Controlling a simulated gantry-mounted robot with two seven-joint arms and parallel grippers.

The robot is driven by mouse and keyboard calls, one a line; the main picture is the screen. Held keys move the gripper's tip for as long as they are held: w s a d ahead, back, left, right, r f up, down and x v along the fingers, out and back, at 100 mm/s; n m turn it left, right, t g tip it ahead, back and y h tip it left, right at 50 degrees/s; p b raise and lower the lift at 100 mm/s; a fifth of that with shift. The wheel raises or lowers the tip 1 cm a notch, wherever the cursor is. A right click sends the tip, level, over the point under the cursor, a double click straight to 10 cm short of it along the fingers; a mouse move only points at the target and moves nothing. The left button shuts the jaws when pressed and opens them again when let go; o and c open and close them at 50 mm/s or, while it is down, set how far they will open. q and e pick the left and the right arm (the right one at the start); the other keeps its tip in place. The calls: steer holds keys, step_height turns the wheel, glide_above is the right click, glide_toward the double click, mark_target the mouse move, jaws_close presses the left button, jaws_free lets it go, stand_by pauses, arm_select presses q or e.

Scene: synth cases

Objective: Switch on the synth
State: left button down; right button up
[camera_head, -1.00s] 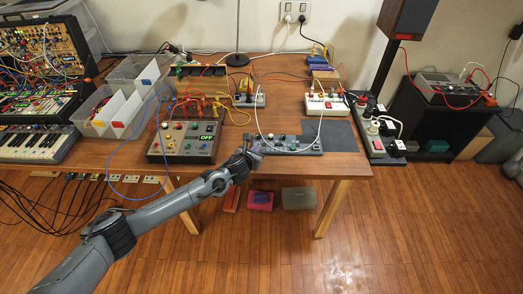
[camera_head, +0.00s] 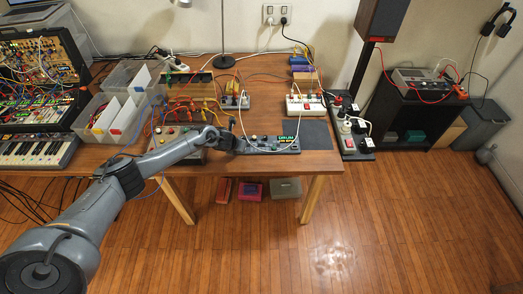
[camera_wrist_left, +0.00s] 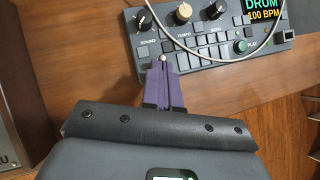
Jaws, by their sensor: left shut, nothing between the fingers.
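A grey box synth (camera_head: 262,148) with knobs and buttons lies near the table's front edge. Its screen is lit and reads DRUM; in the left wrist view the synth (camera_wrist_left: 213,55) shows DRUM 100 BPM. My left gripper (camera_head: 233,133) is at the synth's left end. In the left wrist view its purple fingers (camera_wrist_left: 163,62) are shut and empty, with the tips at the synth's near edge, below the knobs. A small silver knob end shows at the tips; I cannot tell whether they touch it. My right gripper is not in view.
My left arm partly covers another control box left of the synth. A white cable (camera_head: 243,120) loops over the synth. Clear bins (camera_head: 92,108) and a keyboard (camera_head: 35,150) stand left. A dark mat (camera_head: 318,135) lies right of the synth, and a power strip (camera_head: 350,140) stands beyond it.

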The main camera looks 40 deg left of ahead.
arm_select(q)
steer(key=shift+w+d, duration=0.1)
steer(key=shift+w, duration=0.05)
steer(key=shift+s+a, duration=0.2)
steer(key=shift+r+p, duration=0.5)
steer(key=shift+r, duration=0.35)
steer(key=shift+w, duration=0.1)
steer(key=shift+r+p, duration=0.5)
steer(key=a+p+v, duration=0.1)
steer(key=p+v, duration=0.7)
steer(key=v, duration=0.1)
steer(key=shift+w+r+p, duration=0.25)
steer(key=shift+p, duration=0.05)
